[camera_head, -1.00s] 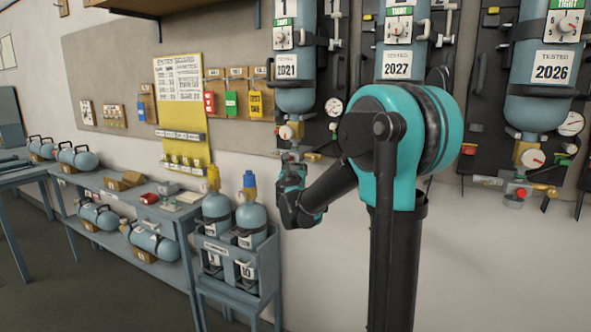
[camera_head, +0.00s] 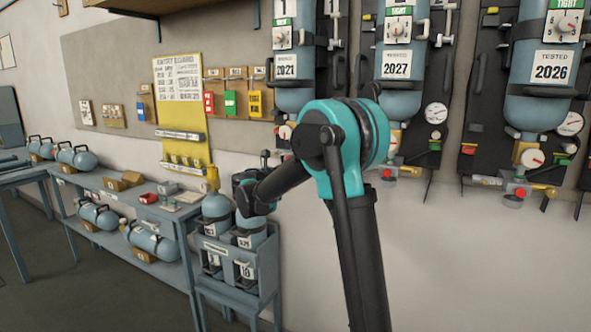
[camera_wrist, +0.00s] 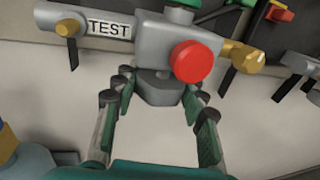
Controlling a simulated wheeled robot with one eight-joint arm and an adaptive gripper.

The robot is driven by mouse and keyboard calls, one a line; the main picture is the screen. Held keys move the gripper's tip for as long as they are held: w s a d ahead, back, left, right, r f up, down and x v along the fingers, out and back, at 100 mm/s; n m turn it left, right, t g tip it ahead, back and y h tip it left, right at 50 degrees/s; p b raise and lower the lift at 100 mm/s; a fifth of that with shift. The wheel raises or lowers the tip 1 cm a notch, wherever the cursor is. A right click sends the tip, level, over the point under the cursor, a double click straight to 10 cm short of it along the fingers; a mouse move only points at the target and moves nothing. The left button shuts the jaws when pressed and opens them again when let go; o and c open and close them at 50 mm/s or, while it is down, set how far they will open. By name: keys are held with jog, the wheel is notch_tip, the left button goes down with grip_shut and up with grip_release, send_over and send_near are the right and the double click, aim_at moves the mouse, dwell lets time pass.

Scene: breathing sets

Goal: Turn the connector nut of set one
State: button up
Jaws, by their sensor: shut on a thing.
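Set one is the leftmost blue cylinder (camera_head: 292,100), marked 1 and 2021, upright on a dark backplate on the wall. My gripper (camera_wrist: 161,92) points at the fitting under a set in the wrist view. Its two fingers are shut on a dark grey connector nut (camera_wrist: 158,86), one on each side. Directly above the nut is a grey body with a red round knob (camera_wrist: 192,61), a TEST label (camera_wrist: 109,28) and brass ends. In the head view my arm hides the nut and most of my gripper (camera_head: 262,170).
Two more sets, marked 2027 (camera_head: 396,95) and 2026 (camera_head: 545,85), hang to the right. A rack (camera_head: 238,265) with upright cylinders stands below my gripper, and a cylinder top shows at lower left in the wrist view (camera_wrist: 25,155). The lower right wall is clear.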

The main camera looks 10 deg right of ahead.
jog(key=m+g+h, duration=0.2)
jog(key=g, duration=0.1)
jog(key=m+g+h, duration=0.1)
jog(key=m+g, duration=0.1)
jog(key=g, duration=0.1)
jog(key=shift+m+h, duration=0.3)
jog(key=shift+h, duration=0.1)
jog(key=shift+s+m+g+h, duration=0.1)
jog(key=shift+m+g+h, duration=0.15)
jog(key=shift+m+g, duration=1)
jog(key=shift+m+g+h, duration=0.25)
jog(key=shift+m+g, duration=0.5)
jog(key=shift+g, duration=1.3)
jog(key=o, duration=1.2)
